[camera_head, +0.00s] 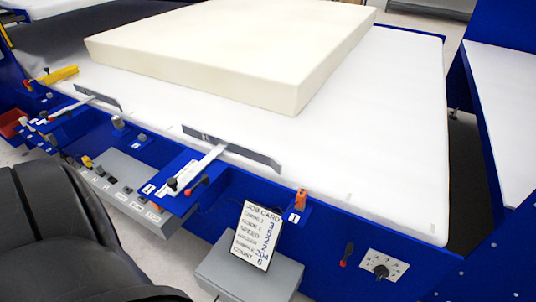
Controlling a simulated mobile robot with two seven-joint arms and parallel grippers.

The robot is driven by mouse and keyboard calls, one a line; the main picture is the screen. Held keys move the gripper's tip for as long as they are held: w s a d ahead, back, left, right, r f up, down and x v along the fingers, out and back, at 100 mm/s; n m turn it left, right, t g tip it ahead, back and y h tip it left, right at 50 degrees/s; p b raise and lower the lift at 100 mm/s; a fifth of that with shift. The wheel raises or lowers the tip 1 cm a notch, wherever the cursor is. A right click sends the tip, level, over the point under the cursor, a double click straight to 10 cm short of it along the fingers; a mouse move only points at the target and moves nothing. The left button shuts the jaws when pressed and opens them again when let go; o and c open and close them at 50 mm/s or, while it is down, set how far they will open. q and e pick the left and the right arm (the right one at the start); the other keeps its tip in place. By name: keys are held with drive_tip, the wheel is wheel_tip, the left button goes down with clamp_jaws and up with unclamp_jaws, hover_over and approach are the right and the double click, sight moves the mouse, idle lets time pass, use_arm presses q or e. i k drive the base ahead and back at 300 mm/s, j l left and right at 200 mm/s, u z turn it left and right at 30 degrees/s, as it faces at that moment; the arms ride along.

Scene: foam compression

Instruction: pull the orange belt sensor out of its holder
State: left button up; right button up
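The orange belt sensor (300,199) sits upright at the front edge of the machine, right of the middle. It is in a small blue holder (295,216) marked with a white "1" label. The white belt (390,140) runs just behind it. Neither my left nor my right gripper is in view, so nothing of mine is seen touching the sensor.
A cream foam slab (230,50) lies on the belt. A job card (256,236) stands on a grey box (250,276) below the sensor. A control knob panel (383,266) and a red-tipped lever (346,254) are to its right. A black padded seat (50,220) fills the lower left.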

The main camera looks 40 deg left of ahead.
sight(302, 193)
drive_tip(key=i+u, duration=0.15)
drive_tip(key=u, duration=0.3)
drive_tip(key=i+l+u, duration=0.15)
drive_tip(key=u, duration=0.25)
drive_tip(key=i+l+u, duration=0.15)
drive_tip(key=u, duration=0.3)
drive_tip(key=l+u, duration=0.25)
drive_tip(key=u, duration=0.2)
drive_tip(key=i+l+u, duration=0.3)
drive_tip(key=l+u, duration=0.15)
drive_tip(key=l, duration=0.15)
